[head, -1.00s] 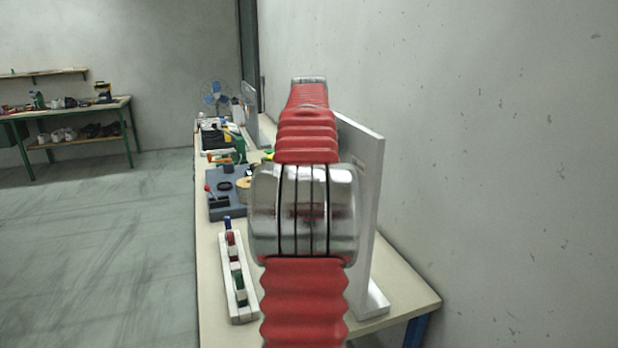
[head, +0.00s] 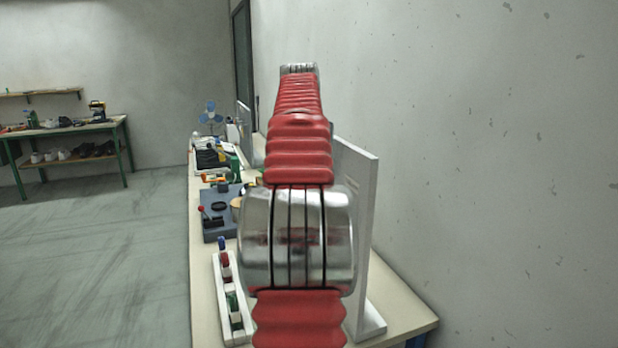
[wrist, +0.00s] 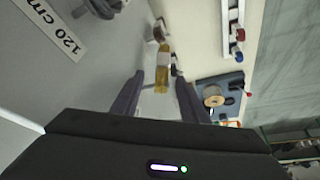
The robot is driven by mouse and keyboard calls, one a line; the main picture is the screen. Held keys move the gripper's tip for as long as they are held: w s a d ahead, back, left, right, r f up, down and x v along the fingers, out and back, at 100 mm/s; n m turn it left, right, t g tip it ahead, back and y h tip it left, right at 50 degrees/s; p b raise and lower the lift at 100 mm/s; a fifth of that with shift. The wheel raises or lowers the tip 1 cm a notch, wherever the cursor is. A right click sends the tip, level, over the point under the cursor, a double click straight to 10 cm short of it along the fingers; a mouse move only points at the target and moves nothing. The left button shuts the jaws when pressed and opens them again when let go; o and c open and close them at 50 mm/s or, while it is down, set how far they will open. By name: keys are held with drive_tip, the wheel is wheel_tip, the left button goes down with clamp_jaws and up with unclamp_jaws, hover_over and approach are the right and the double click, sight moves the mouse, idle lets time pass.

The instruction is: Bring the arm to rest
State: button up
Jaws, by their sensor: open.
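My gripper (wrist: 160,98) shows in the wrist view with its two dark fingers apart and nothing held between them. Beyond the fingertips, some way off, a yellow item (wrist: 162,78) lies on the bench. In the head view my red-sleeved arm with its metal joint stretches forward over the bench, and the gripper itself is hidden behind it. The workbench (head: 204,290) runs along the wall.
A white rack (head: 229,318) of coloured items stands at the bench's near left. A dark grey fixture (head: 217,228) lies beyond it. A white upright panel (head: 357,225) stands right of my arm, near the wall. Open floor (head: 95,250) lies to the left.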

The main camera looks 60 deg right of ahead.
drive_tip(key=shift+w+a, duration=0.1)
drive_tip(key=shift+w, duration=0.05)
idle(0.4)
drive_tip(key=w+a+f+n+t+y, duration=0.15)
drive_tip(key=w+a+n, duration=0.35)
drive_tip(key=a, duration=1.1)
drive_tip(key=w+a+f+n+t, duration=0.15)
drive_tip(key=w+a, duration=0.55)
drive_tip(key=a, duration=0.9)
drive_tip(key=s+a+f+n+y, duration=0.1)
drive_tip(key=s+a+f+n, duration=0.1)
drive_tip(key=a+f, duration=0.3)
drive_tip(key=s+a+f+n+t+y, duration=0.1)
drive_tip(key=s+a+f+n, duration=0.2)
drive_tip(key=a, duration=0.9)
drive_tip(key=s+a+f+n+y, duration=0.1)
drive_tip(key=s+a+f+n, duration=0.2)
drive_tip(key=s+a+f, duration=0.3)
drive_tip(key=a+f, duration=0.1)
drive_tip(key=a, duration=0.2)
drive_tip(key=shift+s+a+f, duration=0.2)
drive_tip(key=shift+a+f, duration=0.15)
drive_tip(key=shift+f, duration=0.05)
drive_tip(key=shift+c, duration=0.2)
